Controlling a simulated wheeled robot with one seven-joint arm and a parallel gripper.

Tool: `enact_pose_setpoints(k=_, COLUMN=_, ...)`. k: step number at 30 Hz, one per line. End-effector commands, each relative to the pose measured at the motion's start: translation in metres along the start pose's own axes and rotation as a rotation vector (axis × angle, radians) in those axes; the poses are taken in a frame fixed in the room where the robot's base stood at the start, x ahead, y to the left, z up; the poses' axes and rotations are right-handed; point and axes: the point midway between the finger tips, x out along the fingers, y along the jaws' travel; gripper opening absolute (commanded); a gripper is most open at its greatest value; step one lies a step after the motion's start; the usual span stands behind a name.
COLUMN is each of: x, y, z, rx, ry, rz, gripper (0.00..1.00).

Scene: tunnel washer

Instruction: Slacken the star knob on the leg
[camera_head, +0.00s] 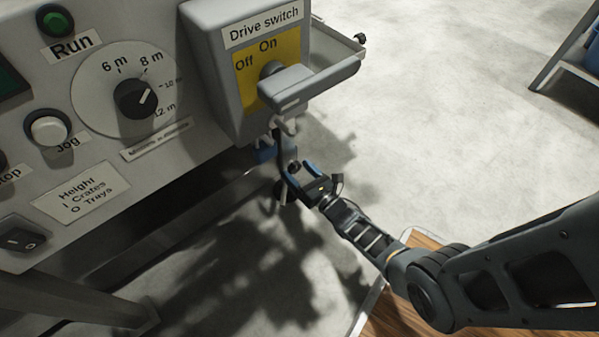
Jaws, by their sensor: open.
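My gripper (298,174) is open below the drive switch box, with blue on its fingers. A small dark rounded part (281,192) shows close beside the fingers; it may be the star knob, but its shape is too small and shadowed to tell. I cannot tell whether the fingers touch it or stand around it. A grey leg-like beam (95,303) runs under the panel at the lower left, and no star knob is clearly visible on it.
The control panel (100,185) fills the left. A wooden top (425,240) lies below my arm. Open concrete floor (440,120) lies right.

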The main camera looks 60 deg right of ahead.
Motion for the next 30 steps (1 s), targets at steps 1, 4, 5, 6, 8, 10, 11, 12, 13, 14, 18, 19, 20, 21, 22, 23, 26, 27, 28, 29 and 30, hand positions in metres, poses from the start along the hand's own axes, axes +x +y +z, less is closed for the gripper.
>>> enact_pose_setpoints(k=1, x=0.000, y=0.000, z=0.000, rx=0.000, ry=0.000, rz=0.000, gripper=0.75)
enact_pose_setpoints(k=4, x=-0.006, y=0.000, z=0.001, rx=0.000, ry=0.000, rz=0.000, gripper=0.75)
enact_pose_setpoints(k=5, x=-0.009, y=0.000, z=0.001, rx=0.000, ry=0.001, rz=0.000, gripper=0.75)
enact_pose_setpoints(k=6, x=-0.015, y=0.000, z=0.001, rx=0.000, ry=0.002, rz=-0.001, gripper=0.75)
enact_pose_setpoints(k=8, x=-0.025, y=0.000, z=0.001, rx=0.000, ry=0.002, rz=-0.001, gripper=0.75)
enact_pose_setpoints(k=10, x=-0.037, y=0.000, z=0.001, rx=0.000, ry=0.003, rz=-0.001, gripper=0.75)
enact_pose_setpoints(k=11, x=-0.042, y=0.000, z=0.001, rx=0.000, ry=0.002, rz=-0.001, gripper=0.75)
enact_pose_setpoints(k=12, x=-0.048, y=0.000, z=0.001, rx=0.000, ry=0.002, rz=-0.001, gripper=0.75)
enact_pose_setpoints(k=13, x=-0.053, y=0.000, z=0.001, rx=0.000, ry=0.003, rz=-0.001, gripper=0.75)
enact_pose_setpoints(k=14, x=-0.057, y=0.000, z=0.001, rx=0.000, ry=0.002, rz=-0.001, gripper=0.75)
enact_pose_setpoints(k=18, x=-0.072, y=0.000, z=0.000, rx=0.000, ry=0.001, rz=-0.001, gripper=0.75)
enact_pose_setpoints(k=19, x=-0.074, y=0.000, z=0.000, rx=0.000, ry=0.001, rz=-0.001, gripper=0.75)
enact_pose_setpoints(k=20, x=-0.076, y=0.000, z=0.000, rx=0.000, ry=0.000, rz=-0.001, gripper=0.75)
enact_pose_setpoints(k=21, x=-0.077, y=0.000, z=0.000, rx=0.000, ry=0.000, rz=-0.001, gripper=0.75)
enact_pose_setpoints(k=22, x=-0.078, y=0.000, z=0.000, rx=0.000, ry=0.000, rz=-0.001, gripper=0.75)
enact_pose_setpoints(k=23, x=-0.078, y=0.000, z=0.000, rx=0.000, ry=0.000, rz=-0.001, gripper=0.75)
enact_pose_setpoints(k=26, x=-0.078, y=0.000, z=0.000, rx=0.000, ry=0.000, rz=-0.001, gripper=0.75)
enact_pose_setpoints(k=27, x=-0.078, y=0.000, z=0.000, rx=0.000, ry=0.000, rz=-0.001, gripper=0.75)
enact_pose_setpoints(k=28, x=-0.078, y=0.000, z=0.000, rx=0.000, ry=0.000, rz=-0.001, gripper=0.75)
enact_pose_setpoints(k=29, x=-0.078, y=0.000, z=0.000, rx=0.000, ry=0.000, rz=0.000, gripper=0.75)
enact_pose_setpoints(k=30, x=-0.078, y=0.000, z=0.000, rx=0.000, ry=0.000, rz=0.000, gripper=0.75)
